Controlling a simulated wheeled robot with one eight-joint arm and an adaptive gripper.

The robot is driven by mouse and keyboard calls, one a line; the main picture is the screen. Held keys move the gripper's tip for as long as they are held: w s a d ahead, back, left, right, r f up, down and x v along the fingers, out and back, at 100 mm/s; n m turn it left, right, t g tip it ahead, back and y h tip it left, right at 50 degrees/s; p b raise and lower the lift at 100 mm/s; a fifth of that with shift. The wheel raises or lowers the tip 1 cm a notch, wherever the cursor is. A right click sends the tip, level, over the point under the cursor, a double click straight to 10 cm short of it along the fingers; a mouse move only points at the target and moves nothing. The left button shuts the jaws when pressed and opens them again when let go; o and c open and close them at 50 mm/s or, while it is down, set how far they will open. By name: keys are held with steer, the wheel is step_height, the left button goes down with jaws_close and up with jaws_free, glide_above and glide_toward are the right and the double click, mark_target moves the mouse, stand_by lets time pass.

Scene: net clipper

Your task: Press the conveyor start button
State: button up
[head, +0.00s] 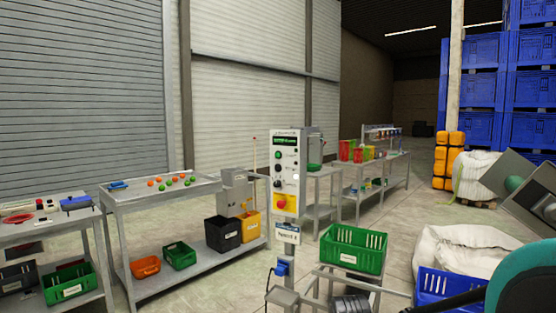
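A grey control box (287,147) stands upright on a post in the middle of the head view. Its face carries a lit green display (286,140) near the top. A round green button (278,155) sits below the display on the left side of the face. Darker small knobs or buttons sit below it. A red mushroom button on a yellow plate (281,202) is at the bottom of the face. The labels are too small to read, so I cannot tell which button is marked as start. My gripper is not in view, and nothing touches the panel.
A green crate (353,247) stands in front of the box, to its right. A table with small orange and green balls (159,189) is at left. White sacks (462,250) and a blue crate (447,283) are at lower right. Open floor (405,215) lies beyond the green crate.

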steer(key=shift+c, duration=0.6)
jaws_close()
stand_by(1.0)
